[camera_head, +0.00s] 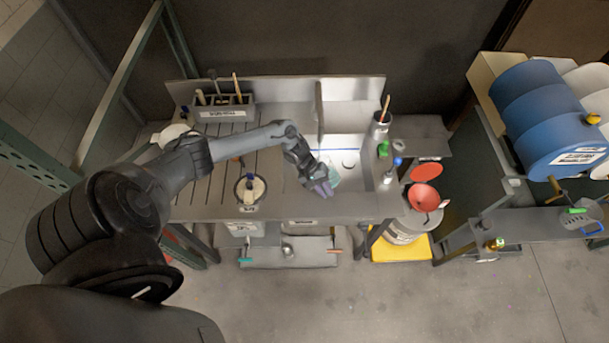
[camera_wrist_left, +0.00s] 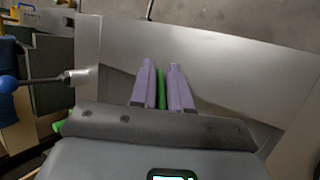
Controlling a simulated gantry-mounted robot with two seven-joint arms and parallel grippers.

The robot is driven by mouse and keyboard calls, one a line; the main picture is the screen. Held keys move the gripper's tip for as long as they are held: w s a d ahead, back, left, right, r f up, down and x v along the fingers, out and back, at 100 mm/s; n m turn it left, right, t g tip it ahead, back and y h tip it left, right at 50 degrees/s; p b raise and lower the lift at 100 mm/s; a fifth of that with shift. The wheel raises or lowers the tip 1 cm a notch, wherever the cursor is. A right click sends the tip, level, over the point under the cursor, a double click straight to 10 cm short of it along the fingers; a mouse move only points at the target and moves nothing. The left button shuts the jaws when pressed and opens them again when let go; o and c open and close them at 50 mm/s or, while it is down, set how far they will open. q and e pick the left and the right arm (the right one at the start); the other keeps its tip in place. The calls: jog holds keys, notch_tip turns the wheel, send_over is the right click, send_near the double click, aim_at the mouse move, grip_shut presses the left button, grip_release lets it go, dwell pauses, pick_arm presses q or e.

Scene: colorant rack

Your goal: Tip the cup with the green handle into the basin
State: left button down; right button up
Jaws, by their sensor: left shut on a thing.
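My left gripper (camera_head: 322,190) is over the steel basin (camera_head: 300,203) in the head view, fingers pointing down and to the right. In the left wrist view its purple fingers (camera_wrist_left: 162,88) are shut on a narrow green handle (camera_wrist_left: 161,90). The cup itself cannot be made out in either view; a pale greenish patch (camera_head: 334,178) shows beside the fingers in the head view. Its tilt cannot be told. The basin's bare steel (camera_wrist_left: 230,60) fills much of the wrist view. My right gripper is not in view.
A green knob (camera_head: 383,148) and a blue knob (camera_head: 397,161) stand at the basin's right side. A tall container (camera_head: 381,122) with a stick is behind them. A grooved drainboard (camera_head: 215,180) lies left of the basin.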

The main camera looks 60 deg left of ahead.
pick_arm(q)
jog(key=shift+w, duration=0.1)
jog(key=shift+s+a+h+b, duration=0.1)
jog(key=shift+s+h+b, duration=0.15)
jog(key=shift+b, duration=0.25)
jog(key=shift+w+t+h, duration=0.2)
jog(key=shift+t+h, duration=0.05)
jog(key=shift+t, duration=0.05)
jog(key=shift+s+a+b, duration=0.15)
jog(key=shift+s+b, duration=0.05)
jog(key=shift+b, duration=0.4)
jog(key=shift+w+b, duration=0.15)
jog(key=shift+b, duration=0.15)
jog(key=shift+s+h, duration=0.2)
jog(key=shift+h, duration=0.1)
jog(key=shift+w+t+b, duration=0.15)
jog(key=shift+t+b, duration=0.15)
jog(key=shift+b, duration=0.35)
jog(key=shift+a+h, duration=0.1)
jog(key=shift+h, duration=0.3)
jog(key=shift+b, duration=0.55)
jog(key=shift+s+a+b, duration=0.1)
jog(key=shift+s+b, duration=0.1)
jog(key=shift+b, duration=0.15)
jog(key=shift+w+t+h+b, duration=0.1)
jog(key=shift+t+h+b, duration=0.2)
jog(key=shift+h+b, duration=0.15)
